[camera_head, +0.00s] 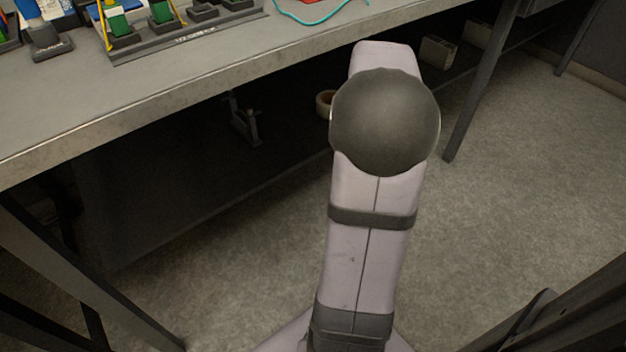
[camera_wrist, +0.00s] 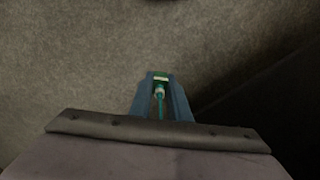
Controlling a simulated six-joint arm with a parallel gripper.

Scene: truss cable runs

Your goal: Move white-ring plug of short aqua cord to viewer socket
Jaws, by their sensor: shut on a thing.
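In the wrist view, my gripper (camera_wrist: 160,84) is shut on a green plug (camera_wrist: 160,75) with a pale band. An aqua cord (camera_wrist: 161,108) runs back from the plug between the fingers. Floor lies beyond the fingertips. My gripper is out of sight in the head view, where my arm fills the middle. An aqua cord (camera_head: 312,20) loops on the bench top at the top edge; I cannot tell whether it is the same cord. Dark socket blocks on a rack (camera_head: 190,40) stand at the top left, some with green plugs. The rack's label is too small to read, so I cannot tell the viewer socket.
The grey bench (camera_head: 130,105) spans the upper left, its front part bare. A single dark block (camera_head: 48,42) stands left of the rack. Under the bench are a tape roll (camera_head: 325,103) and a dark bracket (camera_head: 243,122). A bench leg (camera_head: 480,85) stands right of my arm. Open floor lies in front.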

